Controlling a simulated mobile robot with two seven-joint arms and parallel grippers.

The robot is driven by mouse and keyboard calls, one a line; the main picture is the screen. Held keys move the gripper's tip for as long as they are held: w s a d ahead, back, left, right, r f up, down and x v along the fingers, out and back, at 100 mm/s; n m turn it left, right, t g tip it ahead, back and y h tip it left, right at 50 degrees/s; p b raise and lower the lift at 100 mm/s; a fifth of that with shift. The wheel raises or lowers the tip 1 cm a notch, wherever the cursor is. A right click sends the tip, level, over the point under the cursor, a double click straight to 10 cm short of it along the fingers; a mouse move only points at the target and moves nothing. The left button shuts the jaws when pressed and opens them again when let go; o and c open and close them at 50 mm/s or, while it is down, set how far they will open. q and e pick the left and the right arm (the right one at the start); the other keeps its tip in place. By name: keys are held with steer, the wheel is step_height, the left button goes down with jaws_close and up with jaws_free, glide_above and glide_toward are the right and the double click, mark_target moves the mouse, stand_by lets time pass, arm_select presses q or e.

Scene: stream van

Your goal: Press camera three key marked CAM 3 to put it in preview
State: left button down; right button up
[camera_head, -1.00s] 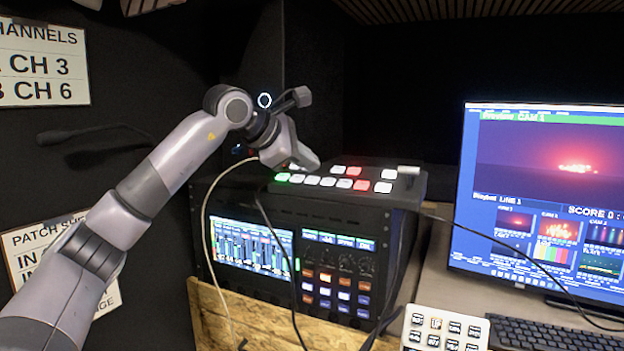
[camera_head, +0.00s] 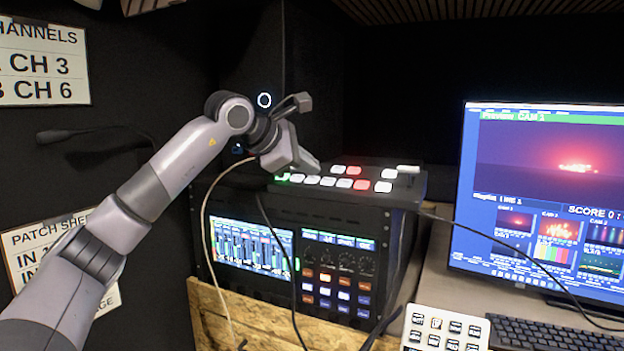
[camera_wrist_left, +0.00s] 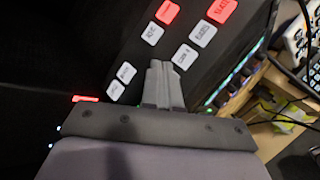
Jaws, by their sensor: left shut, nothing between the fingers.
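The switcher panel (camera_head: 412,186) sits on top of the rack, with rows of white, red and green lit keys. My left gripper (camera_head: 316,168) is shut and empty, with its tip low over the panel. In the left wrist view the fingertips (camera_wrist_left: 160,70) lie among the keys, between a white key (camera_wrist_left: 126,72) and a white key marked CAM with an unclear number (camera_wrist_left: 185,56). I cannot make out the CAM 3 key; the fingers may cover it. Contact cannot be told. The monitor (camera_head: 545,200) shows a green Preview CAM banner with an unclear number. My right gripper is out of view.
The rack of audio gear (camera_head: 300,265) stands below the panel, with cables hanging across its front. A white keypad (camera_head: 443,330) and a black keyboard (camera_head: 555,335) lie on the desk at the lower right. A thin microphone (camera_head: 75,135) sticks out at the left.

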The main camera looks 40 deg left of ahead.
arm_select(q)
steer(key=shift+f, duration=0.35)
stand_by(0.4)
steer(key=shift+r, duration=0.1)
steer(key=shift+s+r+p, duration=0.15)
steer(key=shift+r+p, duration=0.55)
steer(key=shift+r, duration=0.1)
steer(key=r+p, duration=0.2)
steer(key=s+r+p, duration=0.1)
steer(key=r+p, duration=0.1)
steer(key=shift+d+r, duration=0.2)
steer(key=shift+r, duration=0.15)
stand_by(0.7)
